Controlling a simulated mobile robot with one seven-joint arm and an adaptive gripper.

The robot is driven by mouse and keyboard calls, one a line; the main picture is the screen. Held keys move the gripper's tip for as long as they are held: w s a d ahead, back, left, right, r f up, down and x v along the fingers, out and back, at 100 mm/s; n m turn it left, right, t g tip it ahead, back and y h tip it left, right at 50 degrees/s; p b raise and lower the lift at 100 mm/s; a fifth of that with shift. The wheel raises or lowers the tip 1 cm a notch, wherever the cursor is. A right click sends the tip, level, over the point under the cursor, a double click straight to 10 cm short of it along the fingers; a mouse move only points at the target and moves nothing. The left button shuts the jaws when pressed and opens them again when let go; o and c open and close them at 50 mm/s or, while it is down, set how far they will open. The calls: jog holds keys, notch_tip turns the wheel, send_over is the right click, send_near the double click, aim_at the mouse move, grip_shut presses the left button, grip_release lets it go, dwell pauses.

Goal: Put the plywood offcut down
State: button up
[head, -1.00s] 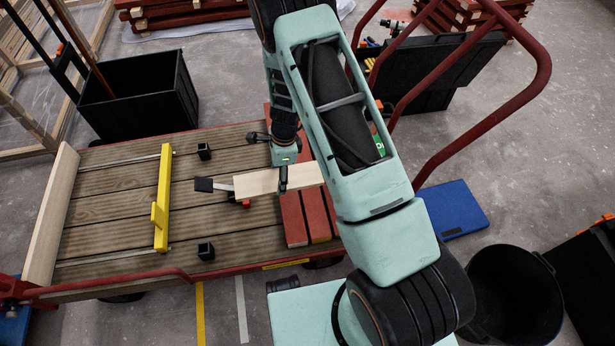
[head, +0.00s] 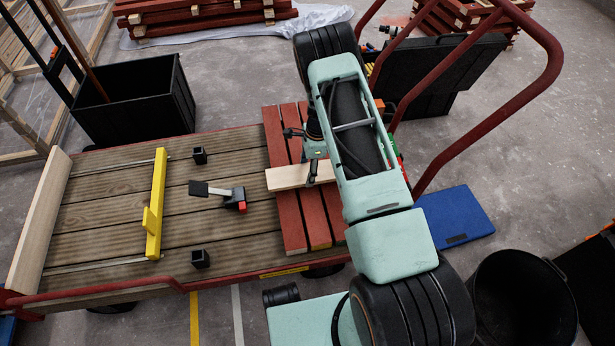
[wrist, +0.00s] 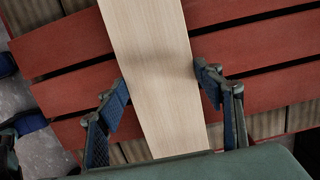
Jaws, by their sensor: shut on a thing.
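The plywood offcut (head: 286,178) is a pale, flat board. In the head view it lies across the red battens at the right part of the trolley deck, its left end reaching to the battens' left edge. My gripper (head: 313,170) is shut on it. In the wrist view the offcut (wrist: 150,60) runs between the two fingers of my gripper (wrist: 162,88), with one finger at each long edge. Red battens (wrist: 255,60) show behind it on both sides. I cannot tell whether the offcut touches the battens or is just above them. My arm hides its right end.
The plank deck (head: 110,200) holds a yellow bar (head: 155,205), a black-and-red clamp (head: 238,202) and two small black blocks (head: 199,155) (head: 200,258). A red handle rail (head: 500,120) rises at the right. A black bin (head: 135,105) stands behind the deck.

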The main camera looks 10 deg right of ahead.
notch_tip(320, 180, down, 3)
jog(key=shift+f+b, duration=0.2)
jog(key=shift+b, duration=0.45)
jog(key=shift+r, duration=0.1)
jog(key=o, duration=0.9)
jog(key=shift+f, duration=0.2)
jog(key=o, duration=0.5)
jog(key=shift+c, duration=0.2)
jog(key=shift+r, duration=0.2)
notch_tip(320, 180, up, 12)
jog(key=d+p, duration=0.2)
jog(key=p, duration=0.2)
